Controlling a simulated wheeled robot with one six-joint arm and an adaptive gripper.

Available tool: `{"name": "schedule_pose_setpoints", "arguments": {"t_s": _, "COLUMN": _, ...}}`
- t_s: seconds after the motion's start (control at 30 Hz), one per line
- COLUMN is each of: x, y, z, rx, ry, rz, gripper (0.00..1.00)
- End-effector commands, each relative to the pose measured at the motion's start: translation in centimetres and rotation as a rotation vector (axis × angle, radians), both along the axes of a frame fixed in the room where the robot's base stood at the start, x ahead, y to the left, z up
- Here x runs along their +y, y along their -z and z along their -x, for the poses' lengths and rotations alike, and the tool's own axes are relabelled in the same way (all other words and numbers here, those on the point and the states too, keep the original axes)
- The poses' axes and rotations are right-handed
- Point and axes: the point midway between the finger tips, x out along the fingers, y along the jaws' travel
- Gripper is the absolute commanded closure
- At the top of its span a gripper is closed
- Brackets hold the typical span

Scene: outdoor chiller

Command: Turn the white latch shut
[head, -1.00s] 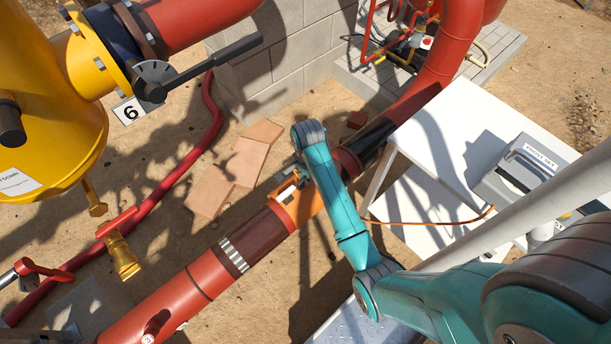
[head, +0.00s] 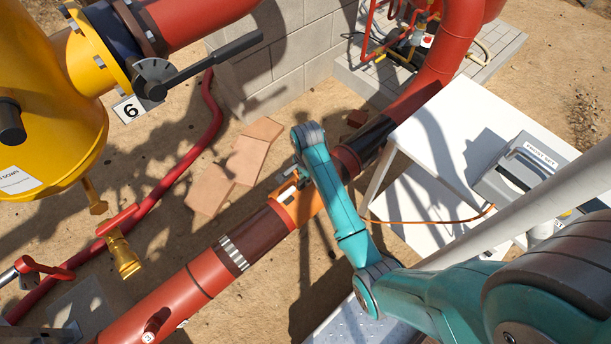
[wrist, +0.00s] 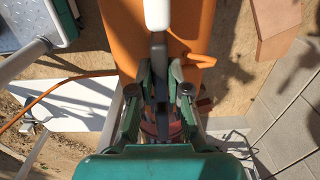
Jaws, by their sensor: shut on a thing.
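The latch has a white end (wrist: 157,14) at the top of the wrist view, and a dark grey bar runs from it down between my fingers. It lies over an orange band (wrist: 192,40) on the pipe. My gripper (wrist: 159,72) is shut on the latch's dark bar, below the white end. In the head view the orange band (head: 306,205) sits around the red pipe, and the end of my teal arm is over its far left side. My arm and its end hide most of the latch there.
The red pipe (head: 200,290) runs diagonally across the ground. A white table (head: 440,125) with a grey box (head: 520,168) and an orange cord stands on the right. A yellow vessel (head: 45,110) with a black-handled valve is at left. Paving slabs (head: 230,165) lie behind the pipe.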

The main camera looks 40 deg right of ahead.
Motion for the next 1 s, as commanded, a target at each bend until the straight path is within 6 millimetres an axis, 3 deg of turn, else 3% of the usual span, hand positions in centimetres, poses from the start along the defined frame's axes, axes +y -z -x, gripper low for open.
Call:
{"name": "schedule_pose_setpoints", "arguments": {"t_s": 0.27, "x": -0.02, "y": 0.27, "z": -0.08, "rx": -0.003, "ry": 0.0, "rz": 0.001, "gripper": 1.0}}
{"name": "schedule_pose_setpoints", "arguments": {"t_s": 0.3, "x": -0.02, "y": 0.27, "z": -0.08, "rx": -0.003, "ry": 0.0, "rz": 0.001, "gripper": 0.76}}
{"name": "schedule_pose_setpoints", "arguments": {"t_s": 0.4, "x": -0.02, "y": 0.28, "z": -0.06, "rx": -0.002, "ry": 0.0, "rz": 0.001, "gripper": 0.55}}
{"name": "schedule_pose_setpoints", "arguments": {"t_s": 0.6, "x": -0.01, "y": 0.32, "z": -0.03, "rx": -0.001, "ry": 0.0, "rz": 0.0, "gripper": 0.55}}
{"name": "schedule_pose_setpoints", "arguments": {"t_s": 0.7, "x": 0.01, "y": 0.38, "z": 0.02, "rx": 0.0, "ry": 0.0, "rz": 0.0, "gripper": 0.32}}
{"name": "schedule_pose_setpoints", "arguments": {"t_s": 0.73, "x": 0.01, "y": 0.38, "z": 0.02, "rx": 0.0, "ry": 0.0, "rz": 0.0, "gripper": 0.3}}
{"name": "schedule_pose_setpoints", "arguments": {"t_s": 1.0, "x": 0.0, "y": 0.31, "z": -0.01, "rx": -0.001, "ry": 0.0, "rz": 0.0, "gripper": 0.3}}
